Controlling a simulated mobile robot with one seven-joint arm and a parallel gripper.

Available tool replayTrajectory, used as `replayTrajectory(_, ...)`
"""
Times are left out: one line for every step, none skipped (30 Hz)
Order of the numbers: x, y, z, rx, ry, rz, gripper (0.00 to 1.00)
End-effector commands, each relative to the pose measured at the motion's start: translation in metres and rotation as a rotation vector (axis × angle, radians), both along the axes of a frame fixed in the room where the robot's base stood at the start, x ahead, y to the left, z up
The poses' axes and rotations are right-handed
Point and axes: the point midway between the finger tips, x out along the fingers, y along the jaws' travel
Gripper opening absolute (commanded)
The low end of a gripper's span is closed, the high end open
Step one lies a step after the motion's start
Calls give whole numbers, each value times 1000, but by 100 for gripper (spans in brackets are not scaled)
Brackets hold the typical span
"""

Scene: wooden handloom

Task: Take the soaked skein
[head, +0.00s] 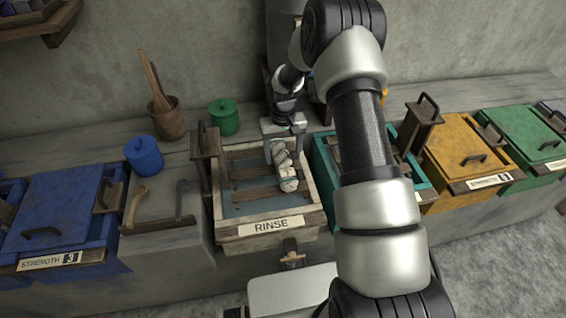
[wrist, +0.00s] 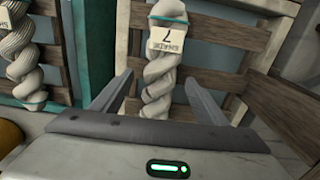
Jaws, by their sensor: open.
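A cream twisted skein (head: 284,166) lies on the wooden slats in the vat labelled RINSE (head: 222,200), with grey-blue liquid under the slats. In the wrist view the skein (wrist: 160,75) has teal ties and a paper tag (wrist: 168,40) that seems to bear a 7. My gripper (head: 283,150) is over the back part of the vat. In the wrist view my gripper (wrist: 160,90) is open, one finger on each side of the skein, with gaps between. Whether the fingertips reach below the skein's top cannot be told.
A second twisted skein (wrist: 22,50) lies in the teal vat (head: 324,178), partly behind my arm. Blue (head: 65,210), yellow (head: 462,150) and green (head: 525,132) lidded vats stand along the bench. Blue (head: 144,156) and green (head: 224,117) pots and a utensil pot (head: 167,120) stand left.

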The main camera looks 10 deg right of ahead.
Motion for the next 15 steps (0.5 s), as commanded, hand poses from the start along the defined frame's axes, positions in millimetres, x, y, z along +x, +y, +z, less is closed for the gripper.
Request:
replayTrajectory(0,1,-8,1,2,0,67)
replayTrajectory(-1,1,-11,1,2,0,67)
replayTrajectory(0,0,-15,1,1,-1,67)
replayTrajectory(0,0,-17,0,1,-1,67)
replayTrajectory(0,0,-18,0,1,0,67)
replayTrajectory(0,0,-20,0,0,0,67)
replayTrajectory(0,0,-20,0,0,0,67)
replayTrajectory(0,0,-20,0,-1,0,67)
replayTrajectory(0,0,-20,0,-1,0,67)
replayTrajectory(0,0,-20,0,-1,0,67)
replayTrajectory(0,0,-20,0,-1,0,67)
replayTrajectory(0,0,-20,0,-1,0,67)
replayTrajectory(0,0,-20,0,-1,0,64)
replayTrajectory(0,0,-20,0,-1,0,59)
replayTrajectory(0,0,-20,0,-1,0,52)
